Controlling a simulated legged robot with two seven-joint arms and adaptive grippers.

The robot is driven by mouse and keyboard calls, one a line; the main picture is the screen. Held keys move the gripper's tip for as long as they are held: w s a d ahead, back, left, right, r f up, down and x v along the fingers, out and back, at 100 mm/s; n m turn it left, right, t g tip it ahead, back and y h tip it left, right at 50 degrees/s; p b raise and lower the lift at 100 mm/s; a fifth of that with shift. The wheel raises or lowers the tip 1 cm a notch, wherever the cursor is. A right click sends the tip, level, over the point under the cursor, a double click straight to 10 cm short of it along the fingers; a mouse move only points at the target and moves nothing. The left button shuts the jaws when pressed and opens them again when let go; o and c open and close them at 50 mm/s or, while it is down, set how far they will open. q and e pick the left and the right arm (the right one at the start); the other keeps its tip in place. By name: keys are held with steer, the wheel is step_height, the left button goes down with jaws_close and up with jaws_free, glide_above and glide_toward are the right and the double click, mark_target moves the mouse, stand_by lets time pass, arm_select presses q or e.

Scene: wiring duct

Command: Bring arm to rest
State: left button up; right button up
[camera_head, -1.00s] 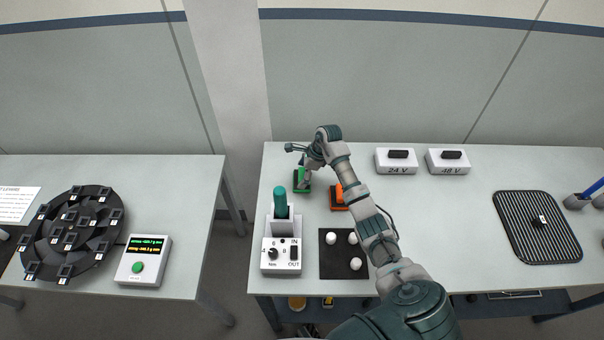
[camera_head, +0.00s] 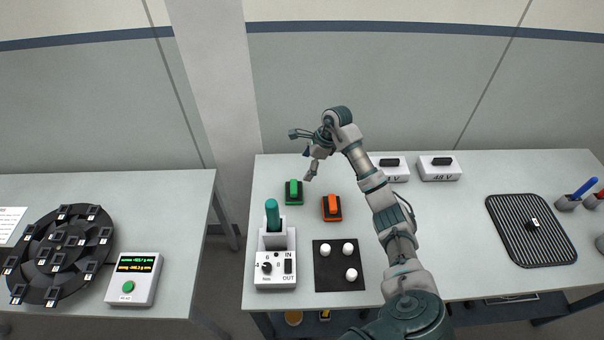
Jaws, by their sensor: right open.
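My right arm reaches in from the bottom and stretches over the right table (camera_head: 440,240). Its right gripper (camera_head: 306,166) is open and empty. It hangs above the back left part of the table, over and behind the green switch (camera_head: 293,192), apart from it. The orange switch (camera_head: 332,207) stands to the right of the green one, beside my forearm. My left gripper is not in view.
A device with a teal handle (camera_head: 272,215) and a black mat (camera_head: 325,281) with white balls stand in front. Two white voltage boxes (camera_head: 439,168) are at the back, one partly behind my arm. A ribbed black mat (camera_head: 529,244) lies right. A gap separates the left table (camera_head: 180,220).

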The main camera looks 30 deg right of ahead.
steer(key=shift+r, duration=0.25)
